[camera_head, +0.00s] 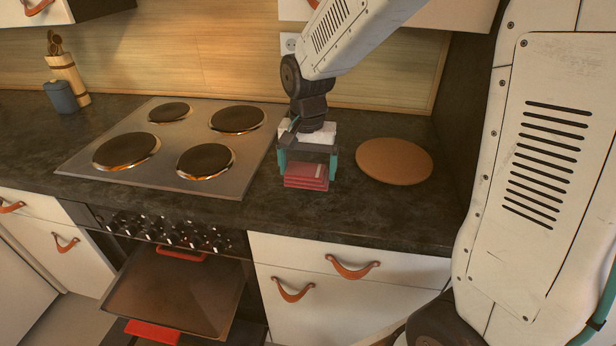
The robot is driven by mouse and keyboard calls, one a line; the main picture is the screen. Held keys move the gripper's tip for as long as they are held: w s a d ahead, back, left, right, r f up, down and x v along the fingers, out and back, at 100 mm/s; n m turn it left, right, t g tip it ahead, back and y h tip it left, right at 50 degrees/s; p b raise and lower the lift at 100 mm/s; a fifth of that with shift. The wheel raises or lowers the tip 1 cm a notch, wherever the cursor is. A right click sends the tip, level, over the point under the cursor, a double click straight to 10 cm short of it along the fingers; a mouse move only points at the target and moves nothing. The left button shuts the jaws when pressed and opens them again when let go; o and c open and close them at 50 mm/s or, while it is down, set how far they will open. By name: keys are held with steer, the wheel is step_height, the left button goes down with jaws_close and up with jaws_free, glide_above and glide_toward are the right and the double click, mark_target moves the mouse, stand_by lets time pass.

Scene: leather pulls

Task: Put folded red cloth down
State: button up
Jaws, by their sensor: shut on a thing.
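The folded red cloth (305,183) is a small flat stack in the camera_head view, at the counter between the stove and a round board. My gripper (307,174) points down over it, with one teal finger on each side, and is shut on it. The cloth is level and looks at or very near the dark countertop (375,213); I cannot tell whether it touches. Its rear part is hidden by my gripper.
A round brown board (394,161) lies close to the right of my gripper. The stove (180,145) with its burners is to the left. A wooden utensil block (68,78) and a grey container (61,97) stand at the far left.

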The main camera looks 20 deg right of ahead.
mark_target(308, 170)
steer(key=shift+w+d, duration=0.15)
steer(key=shift+f, duration=1.75)
steer(key=shift+f, duration=0.2)
steer(key=o, duration=0.6)
steer(key=shift+r, duration=0.15)
